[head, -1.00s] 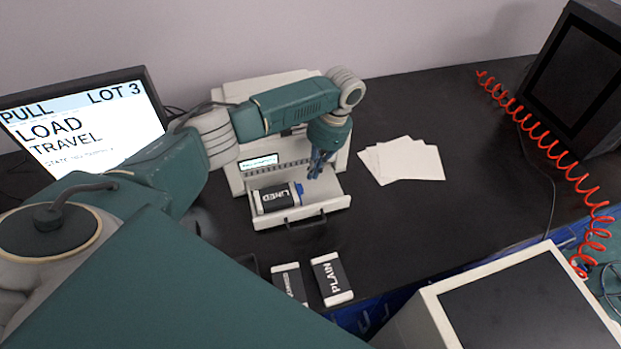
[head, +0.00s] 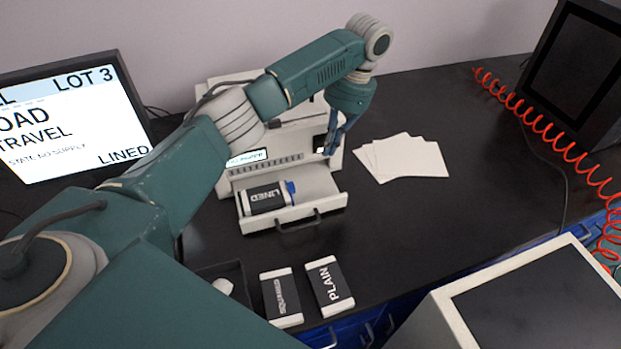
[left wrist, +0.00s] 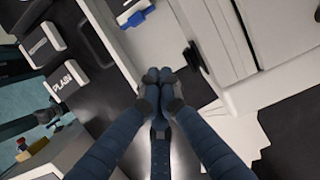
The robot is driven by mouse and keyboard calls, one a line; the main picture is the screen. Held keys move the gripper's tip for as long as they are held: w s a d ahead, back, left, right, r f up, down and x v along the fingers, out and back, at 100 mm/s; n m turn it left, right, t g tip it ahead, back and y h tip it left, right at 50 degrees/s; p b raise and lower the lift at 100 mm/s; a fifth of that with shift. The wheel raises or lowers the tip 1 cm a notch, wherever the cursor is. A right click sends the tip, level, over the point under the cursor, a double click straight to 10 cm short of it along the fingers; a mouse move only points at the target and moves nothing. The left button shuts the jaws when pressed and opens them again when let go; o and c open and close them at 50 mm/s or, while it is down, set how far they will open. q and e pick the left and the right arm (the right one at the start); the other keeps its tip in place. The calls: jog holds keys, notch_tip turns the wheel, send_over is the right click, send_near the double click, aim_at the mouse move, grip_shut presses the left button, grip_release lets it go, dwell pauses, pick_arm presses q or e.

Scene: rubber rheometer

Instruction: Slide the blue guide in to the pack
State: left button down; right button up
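The dark pack labelled LINED (head: 264,198) lies in the open drawer (head: 324,200) of the white machine. The blue guide (head: 291,188) shows at the pack's right end, and it also appears at the top of the left wrist view (left wrist: 137,17). I cannot tell how far in it sits. My left gripper (head: 331,150) points down in front of the machine, up and to the right of the guide and apart from it. In the left wrist view its fingertips (left wrist: 162,84) meet, with nothing visible between them. My right gripper is out of view.
The PLAIN pack (head: 329,285) and another pack (head: 281,297) lie in front of the drawer. White sheets (head: 404,158) lie right of the machine. A monitor (head: 68,120) stands left, and a red coiled hose (head: 545,137) runs along the right.

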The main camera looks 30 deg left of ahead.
aim_at(291, 190)
pick_arm(q)
jog(key=p+x, duration=0.2)
jog(key=x, duration=0.7)
jog(key=shift+s+a, duration=0.15)
jog(key=shift+s, duration=0.05)
jog(key=shift+s+a+f+p, duration=0.1)
jog(key=shift+s+a+p, duration=0.95)
jog(key=shift+s+a, duration=0.1)
jog(key=shift+s+a+f, duration=0.15)
jog(key=shift+s+a, duration=0.1)
jog(key=shift+s, duration=0.15)
jog(key=shift+w+d, duration=0.1)
